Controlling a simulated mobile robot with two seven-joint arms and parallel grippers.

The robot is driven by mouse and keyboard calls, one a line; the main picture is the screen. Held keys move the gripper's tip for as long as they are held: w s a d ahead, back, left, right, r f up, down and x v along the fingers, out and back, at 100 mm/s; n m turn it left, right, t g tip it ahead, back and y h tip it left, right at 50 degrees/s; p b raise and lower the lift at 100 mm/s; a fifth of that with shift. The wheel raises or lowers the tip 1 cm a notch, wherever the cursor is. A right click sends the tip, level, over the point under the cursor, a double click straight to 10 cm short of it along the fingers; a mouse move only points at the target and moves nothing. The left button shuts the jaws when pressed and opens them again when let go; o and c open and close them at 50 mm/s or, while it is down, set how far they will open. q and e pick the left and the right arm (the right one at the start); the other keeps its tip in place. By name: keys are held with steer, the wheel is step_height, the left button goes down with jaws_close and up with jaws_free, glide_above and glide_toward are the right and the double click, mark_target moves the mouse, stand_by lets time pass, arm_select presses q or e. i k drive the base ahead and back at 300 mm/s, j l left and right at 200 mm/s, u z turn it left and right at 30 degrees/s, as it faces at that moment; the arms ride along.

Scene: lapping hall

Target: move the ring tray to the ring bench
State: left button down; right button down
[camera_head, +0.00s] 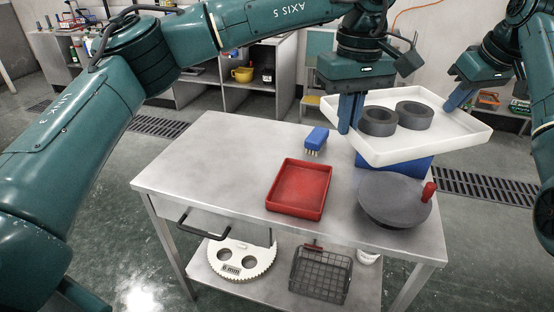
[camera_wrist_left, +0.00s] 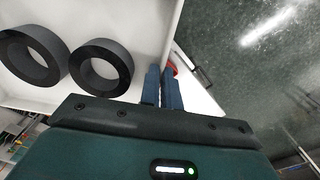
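The ring tray (camera_head: 440,142) is a shallow white tray holding two dark grey rings (camera_head: 378,121) (camera_head: 414,115). It is over the far right part of the steel table, above a blue block (camera_head: 395,164); I cannot tell if they touch. My left gripper (camera_head: 349,113) is shut on the tray's left wall, which runs between its blue fingers in the left wrist view (camera_wrist_left: 162,88). My right gripper (camera_head: 460,97) is at the tray's right wall and looks shut on it; its fingertips are partly hidden. Which furniture is the ring bench is not clear.
The steel table (camera_head: 225,160) carries a red tray (camera_head: 299,188), a blue brush (camera_head: 316,140) and a round grey plate (camera_head: 394,198) with a red knob. Its lower shelf holds a wire basket (camera_head: 320,275) and a white toothed disc (camera_head: 240,260). Shelving with a yellow pot (camera_head: 242,74) stands behind.

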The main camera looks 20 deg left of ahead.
mark_target(216, 157)
steer(key=i+j+u, duration=0.15)
steer(key=j, duration=0.2)
steer(key=j+u, duration=0.15)
steer(key=j, duration=0.25)
steer(key=i+j+u, duration=0.15)
steer(key=j, duration=0.2)
steer(key=i+j+u, duration=0.25)
steer(key=i, duration=0.05)
